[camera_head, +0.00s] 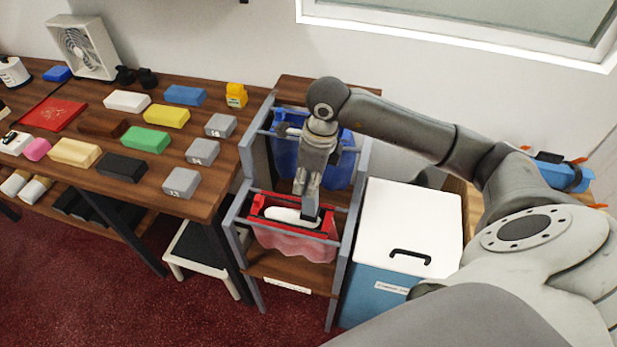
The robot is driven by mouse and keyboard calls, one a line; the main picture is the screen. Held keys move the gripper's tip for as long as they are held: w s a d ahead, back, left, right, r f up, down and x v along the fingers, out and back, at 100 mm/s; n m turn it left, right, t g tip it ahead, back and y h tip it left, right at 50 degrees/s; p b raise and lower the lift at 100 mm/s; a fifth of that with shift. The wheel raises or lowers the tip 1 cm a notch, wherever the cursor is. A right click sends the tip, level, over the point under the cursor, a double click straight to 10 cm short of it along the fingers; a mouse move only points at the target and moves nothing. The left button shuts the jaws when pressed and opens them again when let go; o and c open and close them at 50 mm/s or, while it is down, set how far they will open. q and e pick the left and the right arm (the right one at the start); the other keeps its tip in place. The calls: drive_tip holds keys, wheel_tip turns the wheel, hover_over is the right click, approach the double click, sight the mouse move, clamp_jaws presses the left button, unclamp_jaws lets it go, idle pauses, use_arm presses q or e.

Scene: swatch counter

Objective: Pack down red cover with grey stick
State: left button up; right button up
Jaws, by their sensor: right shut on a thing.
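The red cover (300,241) hangs in the front bay of a grey-framed rack, its lower part translucent and wavy. A white oblong piece (287,215) lies in its top opening. My right gripper (309,196) points down over this bay and is shut on the grey stick (310,208). The stick's lower end is at the red cover's opening, by the right end of the white piece; whether it touches cannot be told. My left gripper is not in view.
A blue cover (285,150) hangs in the rack's rear bay, partly behind my right arm. A white-lidded blue box (410,215) stands close on the right. A wooden counter (225,165) with several coloured blocks is on the left. A low stool (190,262) stands below.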

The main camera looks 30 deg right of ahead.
sight(308, 203)
idle(0.3)
drive_tip(key=shift+f+b, duration=4.15)
drive_tip(key=shift+f, duration=0.4)
drive_tip(key=shift+r, duration=0.15)
drive_tip(key=shift+r+p, duration=3.5)
drive_tip(key=shift+r, duration=2)
